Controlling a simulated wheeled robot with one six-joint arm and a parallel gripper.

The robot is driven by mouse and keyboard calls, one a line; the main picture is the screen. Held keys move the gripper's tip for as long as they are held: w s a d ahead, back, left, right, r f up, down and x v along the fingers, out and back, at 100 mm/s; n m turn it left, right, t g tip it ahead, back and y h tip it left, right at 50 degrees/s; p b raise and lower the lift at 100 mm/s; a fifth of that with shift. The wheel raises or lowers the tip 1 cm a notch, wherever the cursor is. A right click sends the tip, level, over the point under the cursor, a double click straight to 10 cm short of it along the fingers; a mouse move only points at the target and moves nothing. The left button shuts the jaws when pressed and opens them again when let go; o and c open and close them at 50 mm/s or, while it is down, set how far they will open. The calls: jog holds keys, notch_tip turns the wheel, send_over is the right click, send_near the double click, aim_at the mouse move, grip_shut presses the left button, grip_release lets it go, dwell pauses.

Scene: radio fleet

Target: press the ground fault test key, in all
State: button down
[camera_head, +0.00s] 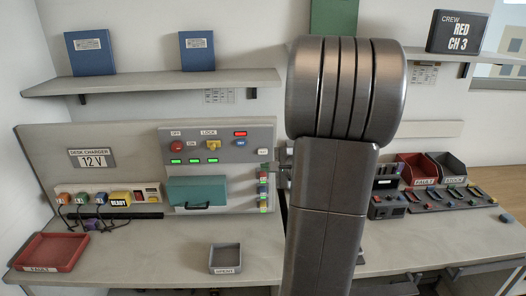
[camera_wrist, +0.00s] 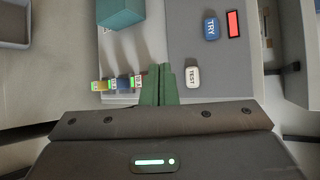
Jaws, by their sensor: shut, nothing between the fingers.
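The white key marked TEST (camera_wrist: 192,77) sits on the grey panel face in the wrist view. It also shows at the right edge of the panel in the head view (camera_head: 263,152). My gripper (camera_wrist: 159,70) has its two green fingers shut together, with nothing between them. In the wrist view the fingertips are just left of the TEST key, with a small gap in the picture. I cannot tell how far they are from the panel. A blue key marked TRY (camera_wrist: 210,28) and a lit red indicator (camera_wrist: 234,23) lie beyond it.
The grey panel (camera_head: 222,133) carries a red button (camera_head: 177,147), a yellow lock switch (camera_head: 213,145) and a teal cover (camera_head: 196,191). Small coloured blocks (camera_wrist: 116,83) sit left of my fingertips. A red tray (camera_head: 48,252) and grey tray (camera_head: 225,258) stand on the bench.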

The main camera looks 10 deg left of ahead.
aim_at(259, 155)
jog(key=shift+w+a+p, duration=0.15)
jog(key=shift+w+a, duration=0.1)
jog(key=shift+w, duration=0.7)
jog(key=shift+w+a+p, duration=0.1)
jog(key=shift+w+a, duration=0.2)
jog(key=shift+w, duration=0.6)
jog(key=shift+w+a+p, duration=0.15)
jog(key=shift+w+a, duration=0.1)
jog(key=shift+w, duration=0.7)
jog(key=shift+w, duration=0.15)
jog(key=shift+w+a, duration=0.1)
jog(key=shift+w, duration=0.2)
jog(key=shift+w+a, duration=0.1)
jog(key=shift+w, duration=0.2)
dwell(0.4)
jog(key=shift+s+b, duration=0.15)
jog(key=shift+b, duration=0.15)
jog(key=shift+s+d+b, duration=0.2)
jog(key=shift+s+b, duration=0.15)
jog(key=shift+s, duration=0.25)
jog(key=s+b, duration=0.1)
jog(key=s, duration=0.1)
jog(key=s+d, duration=0.1)
jog(key=s, duration=0.1)
jog(key=shift+s+d+b, duration=0.2)
jog(key=shift+s+b, duration=0.2)
